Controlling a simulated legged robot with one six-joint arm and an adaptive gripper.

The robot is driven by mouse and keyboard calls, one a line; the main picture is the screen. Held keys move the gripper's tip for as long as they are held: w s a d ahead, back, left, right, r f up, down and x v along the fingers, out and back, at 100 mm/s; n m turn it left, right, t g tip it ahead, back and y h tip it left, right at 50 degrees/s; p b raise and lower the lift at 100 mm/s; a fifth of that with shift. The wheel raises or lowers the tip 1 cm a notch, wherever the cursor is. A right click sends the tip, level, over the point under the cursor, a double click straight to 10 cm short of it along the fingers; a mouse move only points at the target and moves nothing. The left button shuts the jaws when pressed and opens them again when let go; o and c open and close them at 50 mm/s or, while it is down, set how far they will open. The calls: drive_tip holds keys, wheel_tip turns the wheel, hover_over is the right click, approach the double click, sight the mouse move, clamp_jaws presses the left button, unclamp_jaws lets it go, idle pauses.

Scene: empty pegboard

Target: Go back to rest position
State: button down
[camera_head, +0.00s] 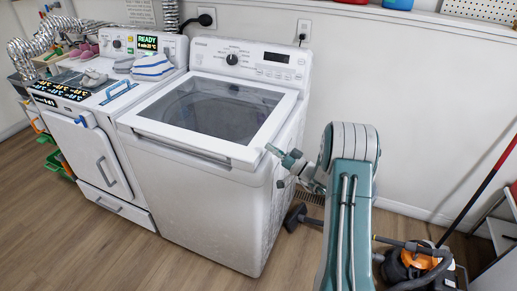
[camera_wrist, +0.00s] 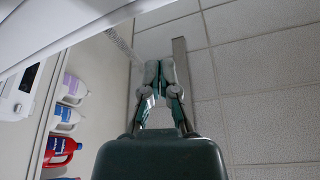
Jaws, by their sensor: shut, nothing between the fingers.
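My gripper (camera_head: 271,149) shows in the head view in front of the washer's right front corner, pointing left and slightly up. In the wrist view its fingertips (camera_wrist: 160,66) meet, and nothing is held between them. My teal arm rises in the foreground and hides part of the wall and floor behind it. I cannot tell whether the gripper touches the washer or only overlaps it in the picture.
A white top-loading washer (camera_head: 205,190) stands left of my arm, beside a dryer (camera_head: 95,165) with cloths on top. An orange and black vacuum (camera_head: 415,262) lies on the right floor. The wrist view shows ceiling tiles (camera_wrist: 260,80) and shelved bottles (camera_wrist: 62,152) at left.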

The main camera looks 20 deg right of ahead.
drive_tip(key=s+d+f, duration=0.2)
drive_tip(key=s+d, duration=0.1)
drive_tip(key=d, duration=0.3)
drive_tip(key=s+a+r+n+g, duration=0.1)
drive_tip(key=s+a+r+g, duration=0.35)
drive_tip(key=a, duration=0.25)
drive_tip(key=s+a+r+g, duration=0.3)
drive_tip(key=s+a+g, duration=0.15)
drive_tip(key=a, duration=0.25)
drive_tip(key=s+a+r+n+g, duration=0.1)
drive_tip(key=s+a+r+g, duration=0.3)
drive_tip(key=a, duration=0.3)
drive_tip(key=s+r+m+h, duration=0.2)
drive_tip(key=s+h, duration=0.5)
drive_tip(key=s, duration=0.2)
drive_tip(key=s+d+r+m+t+h, duration=0.1)
drive_tip(key=s+r+m+h, duration=0.2)
drive_tip(key=s+h, duration=0.3)
drive_tip(key=s, duration=0.4)
drive_tip(key=shift+d+t+h, duration=0.15)
drive_tip(key=shift+t+h, duration=0.15)
drive_tip(key=shift+h, duration=0.1)
